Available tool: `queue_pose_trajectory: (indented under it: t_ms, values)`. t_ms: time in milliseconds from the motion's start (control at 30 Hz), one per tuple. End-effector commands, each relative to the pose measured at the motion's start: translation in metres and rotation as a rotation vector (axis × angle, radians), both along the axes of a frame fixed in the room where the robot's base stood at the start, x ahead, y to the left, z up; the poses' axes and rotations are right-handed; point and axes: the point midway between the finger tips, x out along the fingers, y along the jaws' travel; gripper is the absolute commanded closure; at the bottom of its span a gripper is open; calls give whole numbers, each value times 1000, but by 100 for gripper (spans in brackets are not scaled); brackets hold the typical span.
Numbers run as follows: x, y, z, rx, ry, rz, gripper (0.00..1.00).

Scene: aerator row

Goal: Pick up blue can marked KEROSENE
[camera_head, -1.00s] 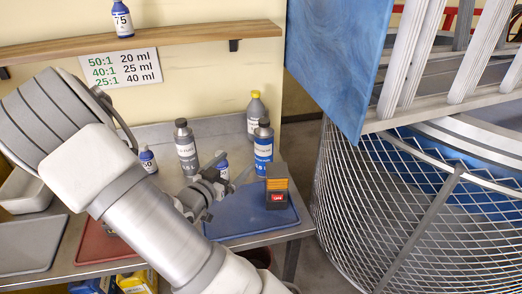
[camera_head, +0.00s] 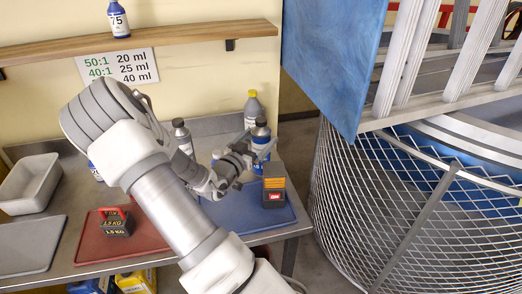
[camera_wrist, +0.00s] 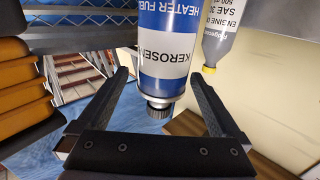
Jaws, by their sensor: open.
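The blue can marked KEROSENE (camera_head: 260,162) stands at the back of the bench, its black cap showing above my gripper in the head view. In the wrist view the can (camera_wrist: 165,45) appears upside down, with its white KEROSENE label and its black cap toward me. My gripper (camera_head: 262,147) is open, in front of the can's upper part and partly hiding it. In the wrist view the can lies between the lines of my two fingers (camera_wrist: 158,80). I cannot tell how far the fingertips reach around it.
A dark box with orange ribs (camera_head: 274,183) stands close on the right, on the blue tray (camera_head: 235,212). A yellow-capped grey bottle (camera_head: 254,108) stands behind the can. A black-capped grey bottle (camera_head: 183,138) is left. A wire mesh drum (camera_head: 400,220) is at right.

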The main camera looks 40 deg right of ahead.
Motion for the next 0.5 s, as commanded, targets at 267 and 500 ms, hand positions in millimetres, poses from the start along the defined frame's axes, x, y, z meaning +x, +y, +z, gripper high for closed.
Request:
queue_pose_trajectory:
  t_ms: [267, 500]
  values:
    - [13, -37, -1, 0, 0, -3, 0]
    - [17, -48, -1, 0, -1, -1, 0]
